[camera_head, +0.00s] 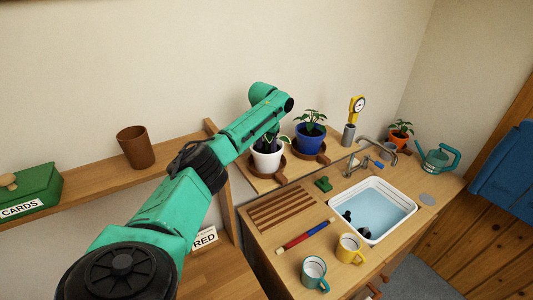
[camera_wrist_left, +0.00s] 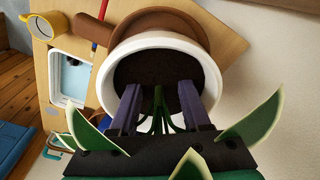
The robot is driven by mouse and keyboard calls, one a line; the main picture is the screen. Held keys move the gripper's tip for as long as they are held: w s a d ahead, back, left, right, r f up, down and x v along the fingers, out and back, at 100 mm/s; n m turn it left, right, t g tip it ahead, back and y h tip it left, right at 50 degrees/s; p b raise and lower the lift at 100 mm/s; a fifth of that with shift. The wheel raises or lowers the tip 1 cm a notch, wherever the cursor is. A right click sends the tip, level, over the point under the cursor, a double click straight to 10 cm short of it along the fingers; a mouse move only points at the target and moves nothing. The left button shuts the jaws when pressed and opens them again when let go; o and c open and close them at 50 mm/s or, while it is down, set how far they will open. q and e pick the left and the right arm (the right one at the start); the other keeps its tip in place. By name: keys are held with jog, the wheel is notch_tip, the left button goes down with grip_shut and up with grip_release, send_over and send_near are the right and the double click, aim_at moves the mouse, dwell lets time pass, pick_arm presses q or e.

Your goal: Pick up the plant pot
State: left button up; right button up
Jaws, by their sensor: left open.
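A white plant pot (camera_head: 267,161) with dark soil and pale-edged green leaves stands on a brown saucer on the raised shelf. In the left wrist view the white pot (camera_wrist_left: 165,42) fills the middle, mouth facing the camera. My left gripper (camera_wrist_left: 158,98) is open over its mouth, one finger each side of the green stems. The fingers overlap the near rim in the picture; whether they touch it I cannot tell. A blue pot (camera_head: 309,139) with a leafy plant stands right of the white one. My right gripper is not in view.
An empty brown pot (camera_head: 136,148) and a green box (camera_head: 28,190) stand on the left shelf. A sink (camera_head: 372,209), tap (camera_head: 351,165), yellow mug (camera_head: 349,249) and teal mug (camera_head: 314,272) are on the counter. A small orange pot (camera_head: 398,138) stands behind.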

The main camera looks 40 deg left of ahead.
pick_arm(q)
jog(key=shift+w+f, duration=0.1)
jog(key=shift+w, duration=0.05)
grip_shut()
dwell(1.2)
